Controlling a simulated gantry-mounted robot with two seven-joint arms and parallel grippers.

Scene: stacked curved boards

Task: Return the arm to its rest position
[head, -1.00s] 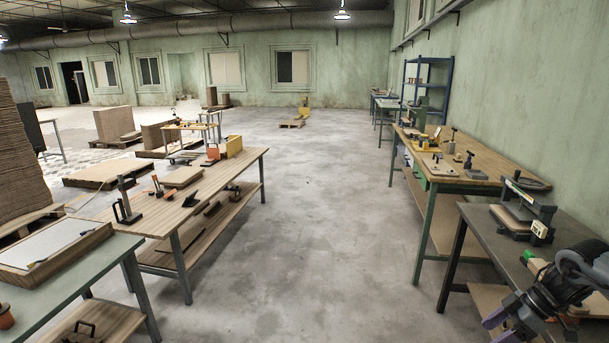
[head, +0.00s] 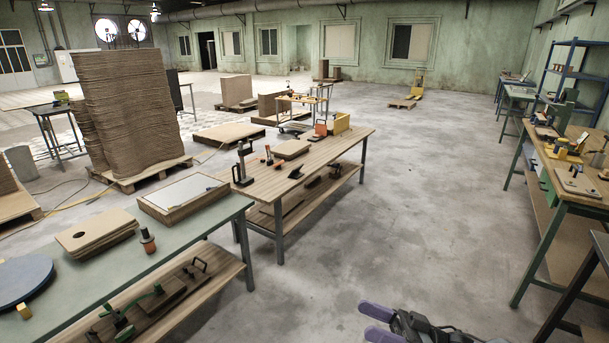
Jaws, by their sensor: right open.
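My right gripper (head: 372,322) shows at the bottom of the head view, right of centre. Its two purple fingers point left and stand apart, with nothing between them. It is over the bare concrete floor, in the aisle between the left tables and the right workbenches, touching nothing that I can see. Most of my right arm is cut off by the lower edge. My left gripper is out of view.
A green-topped table (head: 215,208) with thin curved boards (head: 97,232) stands at left. A wooden bench (head: 330,150) stands beyond it. A tall board stack (head: 130,115) sits on a pallet. A workbench (head: 562,185) lines the right. The middle floor (head: 420,200) is clear.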

